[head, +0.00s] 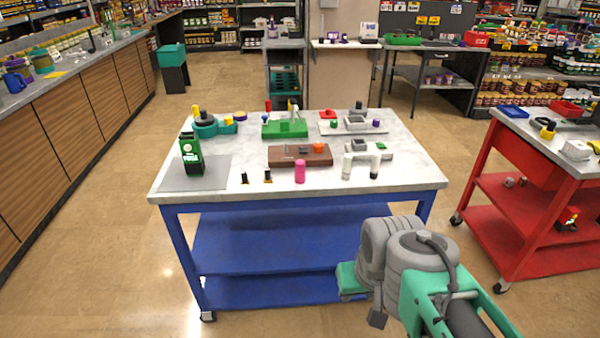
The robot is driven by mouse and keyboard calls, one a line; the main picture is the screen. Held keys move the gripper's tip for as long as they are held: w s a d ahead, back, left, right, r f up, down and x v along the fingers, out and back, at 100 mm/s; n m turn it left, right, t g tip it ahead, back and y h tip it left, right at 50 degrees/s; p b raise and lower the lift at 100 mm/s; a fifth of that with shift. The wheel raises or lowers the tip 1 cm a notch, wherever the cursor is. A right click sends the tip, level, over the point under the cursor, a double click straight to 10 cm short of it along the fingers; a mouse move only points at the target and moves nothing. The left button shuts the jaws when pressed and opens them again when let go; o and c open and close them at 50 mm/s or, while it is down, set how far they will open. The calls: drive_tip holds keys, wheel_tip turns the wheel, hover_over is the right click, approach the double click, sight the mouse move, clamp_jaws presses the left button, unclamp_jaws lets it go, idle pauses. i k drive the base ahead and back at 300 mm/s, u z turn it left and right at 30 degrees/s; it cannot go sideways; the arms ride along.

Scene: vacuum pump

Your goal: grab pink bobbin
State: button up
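The pink bobbin (300,171) stands upright near the front edge of the marble-topped table (400,190), a little left of its middle. It looks like a small plain pink cylinder. My arm comes in from the bottom right, in front of the table and to the right of the bobbin. The end of my arm, with my gripper (350,281), shows below the level of the tabletop, well apart from the bobbin. The fingers are too unclear to tell whether they are open or shut.
Two small black pieces (256,178) stand left of the bobbin, and white and dark bottles (361,167) stand right. A brown block (300,155) lies behind. A green box (192,155) stands on a grey mat. A red cart (520,210) is at the right; floor is free at left.

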sight(300, 171)
drive_tip(key=u, duration=0.45)
drive_tip(key=k, duration=0.6)
drive_tip(key=u, duration=1.1)
drive_tip(key=i, duration=1.2)
drive_tip(key=z, duration=1)
drive_tip(key=i, duration=0.6)
